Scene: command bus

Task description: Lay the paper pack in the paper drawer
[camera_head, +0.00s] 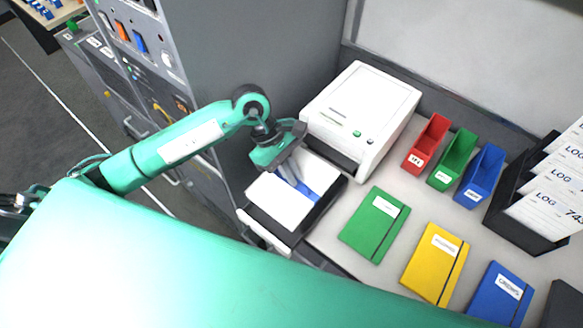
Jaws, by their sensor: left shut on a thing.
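The paper pack (275,204) is white with a blue band and lies flat over the open paper drawer. The drawer (263,230) is a dark tray with a white front, pulled out toward me below the white printer (362,110). The dark drawer wall shows around the pack's near and right edges. I cannot tell whether the pack touches the drawer floor. My left gripper (290,176) comes down on the pack from above and is shut on it at the blue band. The fingertips are partly hidden. My right gripper is not in view.
Green (374,226), yellow (434,262) and blue (500,295) notebooks lie on the counter. Red (427,146), green (452,160) and blue (481,176) holders stand behind them, beside a black rack (520,222) of log sheets. A grey switch cabinet (215,70) stands left of the printer.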

